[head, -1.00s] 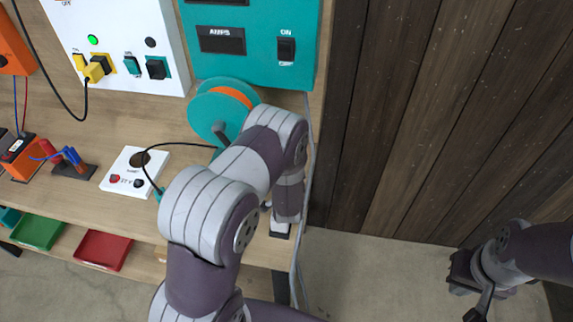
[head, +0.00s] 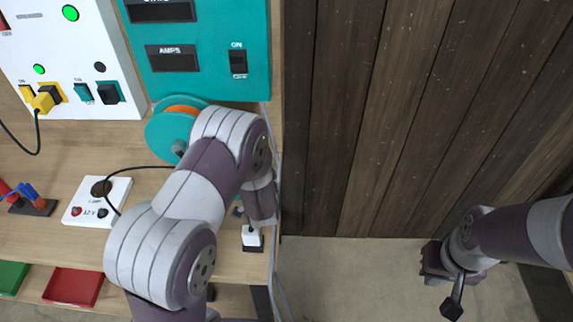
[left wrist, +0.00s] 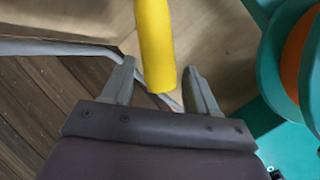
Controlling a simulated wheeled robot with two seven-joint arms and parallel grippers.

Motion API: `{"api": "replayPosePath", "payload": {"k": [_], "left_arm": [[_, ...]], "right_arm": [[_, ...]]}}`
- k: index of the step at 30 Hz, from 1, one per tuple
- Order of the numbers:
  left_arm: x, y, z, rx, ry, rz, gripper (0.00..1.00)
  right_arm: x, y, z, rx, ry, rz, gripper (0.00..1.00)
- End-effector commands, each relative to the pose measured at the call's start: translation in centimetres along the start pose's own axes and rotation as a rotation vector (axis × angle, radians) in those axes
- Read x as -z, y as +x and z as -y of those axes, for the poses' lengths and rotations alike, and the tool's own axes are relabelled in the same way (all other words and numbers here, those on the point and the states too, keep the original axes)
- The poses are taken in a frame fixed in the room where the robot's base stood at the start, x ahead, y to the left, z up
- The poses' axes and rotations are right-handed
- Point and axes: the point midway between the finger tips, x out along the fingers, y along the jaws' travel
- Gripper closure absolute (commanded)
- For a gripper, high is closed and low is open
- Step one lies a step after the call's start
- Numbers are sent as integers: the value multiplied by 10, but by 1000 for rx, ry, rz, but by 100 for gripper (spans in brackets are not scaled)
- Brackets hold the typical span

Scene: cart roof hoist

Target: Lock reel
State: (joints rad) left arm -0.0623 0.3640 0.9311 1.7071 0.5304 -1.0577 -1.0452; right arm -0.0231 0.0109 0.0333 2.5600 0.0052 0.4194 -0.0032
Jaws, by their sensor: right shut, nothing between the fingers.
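The reel (head: 168,133) is a teal and orange drum on the bench below the teal panel, partly behind my left arm. Its teal and orange edge also shows at the right of the left wrist view (left wrist: 272,62). My left gripper (left wrist: 160,82) is open there, its two grey fingers on either side of a yellow rod (left wrist: 155,42), with gaps visible. In the head view my left arm hides this gripper and the rod. My right gripper (head: 432,266) is shut and empty, low at the right over the floor, far from the reel.
The teal panel (head: 205,85) with AMPS display and ON/OFF switch stands behind the reel. A white meter box (head: 98,203) with a black cable is left of my arm. A wooden wall closes the back right.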

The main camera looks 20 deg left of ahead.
Motion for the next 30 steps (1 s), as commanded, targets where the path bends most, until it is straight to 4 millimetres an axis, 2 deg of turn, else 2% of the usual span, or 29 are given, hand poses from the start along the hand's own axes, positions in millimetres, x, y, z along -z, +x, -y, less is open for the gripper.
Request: {"api": "replayPosePath", "payload": {"k": [9,12,16,25,26,30], "left_arm": [[65,-47,-15,-2,-2,-6,41],[81,-59,-18,-3,-1,-3,41],[93,-68,-20,-1,-1,-1,41],[95,-70,-21,-1,-1,1,41],[95,-70,-21,-1,-1,1,48],[97,-74,-31,-102,-70,-1,93]], "right_arm": [[-1,8,0,0,0,0,100],[-1,9,0,0,0,0,100],[-1,9,0,0,0,0,100],[-1,9,0,0,0,0,100],[-1,9,0,0,0,0,100],[-1,9,0,0,0,0,100]]}}
